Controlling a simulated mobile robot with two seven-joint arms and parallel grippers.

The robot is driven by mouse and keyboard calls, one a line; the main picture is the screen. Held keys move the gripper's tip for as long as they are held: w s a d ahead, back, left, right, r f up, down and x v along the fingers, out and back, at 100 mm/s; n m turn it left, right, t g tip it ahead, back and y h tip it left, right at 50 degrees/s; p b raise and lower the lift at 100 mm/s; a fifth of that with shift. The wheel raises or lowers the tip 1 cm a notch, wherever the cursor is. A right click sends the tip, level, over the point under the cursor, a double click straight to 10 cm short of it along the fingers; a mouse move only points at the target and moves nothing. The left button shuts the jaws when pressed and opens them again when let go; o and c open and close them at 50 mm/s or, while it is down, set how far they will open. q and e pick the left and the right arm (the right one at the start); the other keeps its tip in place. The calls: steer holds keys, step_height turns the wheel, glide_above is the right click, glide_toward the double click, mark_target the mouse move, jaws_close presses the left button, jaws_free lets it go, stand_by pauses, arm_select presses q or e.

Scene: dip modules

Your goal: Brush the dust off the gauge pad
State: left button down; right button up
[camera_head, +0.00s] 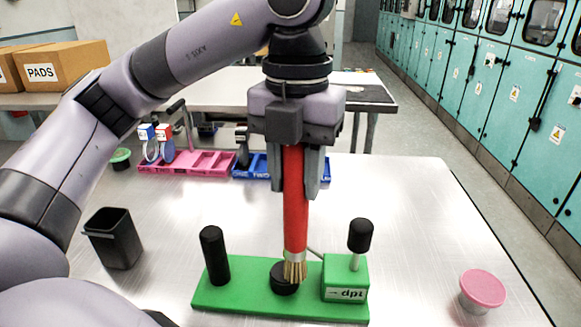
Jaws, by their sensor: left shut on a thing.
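My left gripper (297,185) is shut on the red handle of a brush (295,210) and holds it upright, bristles down. The tan bristles are at the top of a round black pad (284,279), which looks like the gauge pad. They appear to touch it and hide part of its top. The pad sits on a green base (235,298), between a black post (214,255) on the left and a green block marked "dpi" (345,279) with a black knob (360,235) on the right. I cannot make out dust on the pad. My right gripper is not in view.
A black open bin (113,240) stands at the left and a pink-topped jar (483,289) at the right. A pink tray (190,168) and a blue tray (250,172) lie behind the gripper, with a green-lidded jar (120,158) farther left. The table's right side is mostly clear.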

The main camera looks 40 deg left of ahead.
arm_select(q)
steer(key=s+a, duration=0.1)
steer(key=a, duration=0.1)
steer(key=shift+s+a, duration=0.3)
steer(key=shift+s, duration=0.1)
steer(key=shift+w, duration=0.1)
steer(key=shift+w+d+p, duration=0.45)
steer(key=shift+w+d, duration=0.3)
steer(key=shift+d, duration=0.3)
steer(key=shift+w+f, duration=0.1)
steer(key=shift+w, duration=0.15)
steer(key=a, duration=0.1)
steer(key=s+a, duration=0.1)
steer(key=shift+s+a+r, duration=0.2)
steer(key=shift+s+a, duration=0.1)
steer(key=shift+a, duration=0.05)
